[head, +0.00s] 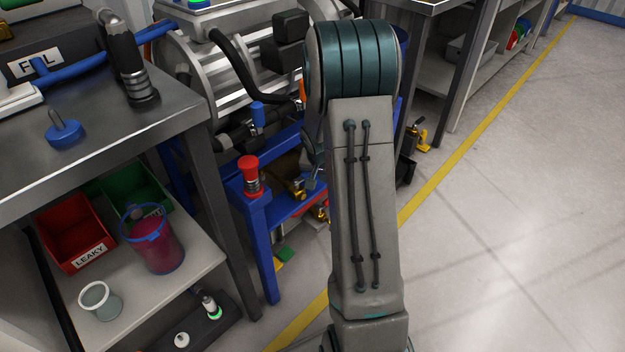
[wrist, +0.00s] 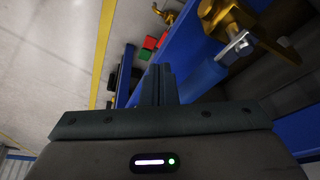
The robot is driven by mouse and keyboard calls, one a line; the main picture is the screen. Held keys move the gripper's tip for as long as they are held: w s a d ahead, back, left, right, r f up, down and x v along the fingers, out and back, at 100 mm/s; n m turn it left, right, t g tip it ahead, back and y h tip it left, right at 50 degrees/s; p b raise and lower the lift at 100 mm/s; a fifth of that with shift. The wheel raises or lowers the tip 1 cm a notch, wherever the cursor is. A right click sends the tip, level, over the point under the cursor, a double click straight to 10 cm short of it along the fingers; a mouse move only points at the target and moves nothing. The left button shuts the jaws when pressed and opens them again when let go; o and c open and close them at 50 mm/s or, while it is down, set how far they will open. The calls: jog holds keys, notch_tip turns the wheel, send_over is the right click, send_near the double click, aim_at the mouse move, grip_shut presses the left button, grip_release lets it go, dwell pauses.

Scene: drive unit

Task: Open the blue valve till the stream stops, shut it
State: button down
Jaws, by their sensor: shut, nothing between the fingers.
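In the wrist view my gripper (wrist: 158,75) is shut, its dark fingers together with nothing between them. To the right of the fingers is a blue handle-like part (wrist: 206,74) with a silver end, close to a brass fitting (wrist: 237,22). The fingers look apart from it, though the exact gap is hard to judge. In the head view a blue handle (head: 257,115) stands on dark piping left of my arm. I cannot tell whether the two blue parts are the same. My arm hides most of the gripper and the nearby brass parts (head: 296,186). No stream is visible.
A blue frame (head: 262,240) with a red-capped part (head: 249,172) stands left of my arm. A shelf holds a red bin (head: 72,232), a green bin (head: 128,190) and a bucket of reddish liquid (head: 163,250). Open floor lies right, beyond a yellow line (head: 470,140).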

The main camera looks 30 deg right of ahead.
jog(key=p+v, duration=0.3)
jog(key=v, duration=0.4)
jog(key=shift+w+d+p, duration=0.3)
jog(key=shift+w+p, duration=0.05)
jog(key=shift+p, duration=0.05)
jog(key=shift+r, duration=0.1)
jog(key=s+a+r+n+p, duration=0.1)
jog(key=s+a+r+p, duration=0.2)
jog(key=r+p, duration=0.35)
jog(key=s+a+r+n+p, duration=0.1)
jog(key=s+a+r+p, duration=0.15)
jog(key=r, duration=0.65)
jog(key=s+a+r+n+p, duration=0.1)
jog(key=s+a+r+p, duration=0.15)
jog(key=r+p, duration=0.4)
jog(key=s+a+r+n+y+p, duration=0.1)
jog(key=s+a+r+p, duration=0.2)
jog(key=r, duration=0.4)
jog(key=s+a+r+n+p, duration=0.2)
jog(key=s+a+r+p, duration=0.1)
jog(key=s+r+p, duration=0.2)
jog(key=s+a+r+n+y+p, duration=0.1)
jog(key=s+a+r+p, duration=0.3)
jog(key=s+r, duration=0.3)
notch_tip(320, 180, up, 3)
jog(key=shift+r+n+y+p, duration=0.1)
jog(key=shift+n+y+p, duration=0.2)
jog(key=shift+n+p, duration=0.1)
